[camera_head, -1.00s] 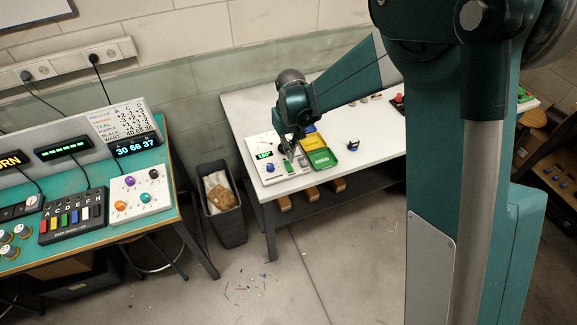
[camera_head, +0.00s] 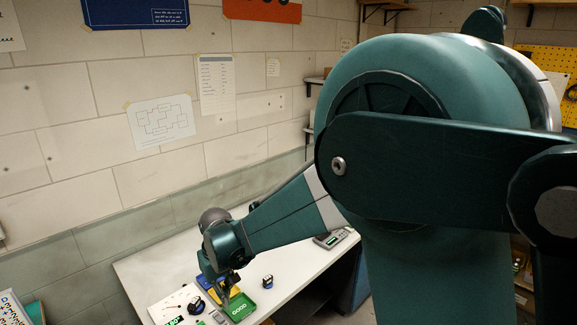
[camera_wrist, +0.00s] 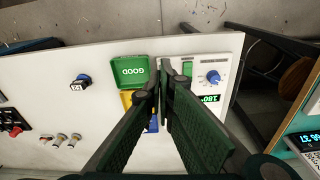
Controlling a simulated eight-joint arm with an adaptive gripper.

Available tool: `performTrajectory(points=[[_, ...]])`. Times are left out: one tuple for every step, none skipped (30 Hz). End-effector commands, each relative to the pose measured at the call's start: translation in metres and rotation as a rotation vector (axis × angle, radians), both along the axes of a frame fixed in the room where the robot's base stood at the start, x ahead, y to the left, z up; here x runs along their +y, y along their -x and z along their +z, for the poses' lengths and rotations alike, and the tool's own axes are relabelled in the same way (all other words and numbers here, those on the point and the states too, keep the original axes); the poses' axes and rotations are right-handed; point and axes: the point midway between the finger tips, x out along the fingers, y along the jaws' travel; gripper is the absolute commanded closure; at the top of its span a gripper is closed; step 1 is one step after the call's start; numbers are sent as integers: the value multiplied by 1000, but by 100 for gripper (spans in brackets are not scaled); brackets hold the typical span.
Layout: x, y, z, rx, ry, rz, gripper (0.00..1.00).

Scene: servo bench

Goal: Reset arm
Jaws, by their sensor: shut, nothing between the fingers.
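My gripper (camera_head: 228,290) is shut and empty above the front left of the white table (camera_head: 135,268). In the wrist view its fingertips (camera_wrist: 164,68) meet over the gap between the green tray marked GOOD (camera_wrist: 133,71) and the white test panel (camera_wrist: 222,64). The panel has a blue knob (camera_wrist: 212,77) and a lit green display that seems to read 180 (camera_wrist: 209,98). The green tray also shows in the head view (camera_head: 240,310). A yellow tray (camera_wrist: 126,99) lies beside it, partly hidden by the fingers.
A small servo with a dark blue body (camera_wrist: 80,81) stands alone on the table. Several small parts (camera_wrist: 66,140) and a dark device with a red button (camera_wrist: 12,125) lie farther left in the wrist view. Bare tabletop lies between. A teal bench (camera_wrist: 306,125) is at the right.

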Motion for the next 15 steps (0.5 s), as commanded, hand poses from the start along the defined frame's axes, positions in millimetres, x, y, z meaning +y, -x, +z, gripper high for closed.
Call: performTrajectory(points=[[-11, 1, 7, -8, -5, -13, 100], [-17, 0, 11, -13, -9, -21, 100], [-25, 1, 16, -20, -13, -31, 100], [-31, 1, 20, -25, -16, -38, 100], [-37, 1, 24, -29, -19, -45, 100], [-44, 2, 29, -36, -23, -55, 100], [-50, 2, 33, -42, -27, -62, 100], [-56, 3, 37, -46, -30, -70, 100], [-64, 4, 41, -52, -34, -80, 100], [-70, 5, 45, -58, -36, -87, 100], [-76, 6, 48, -63, -40, -94, 100], [-83, 7, 53, -70, -44, -105, 100], [-89, 8, 56, -75, -47, -112, 100], [-95, 9, 59, -79, -50, -119, 100], [-103, 12, 63, -86, -54, -129, 100]])
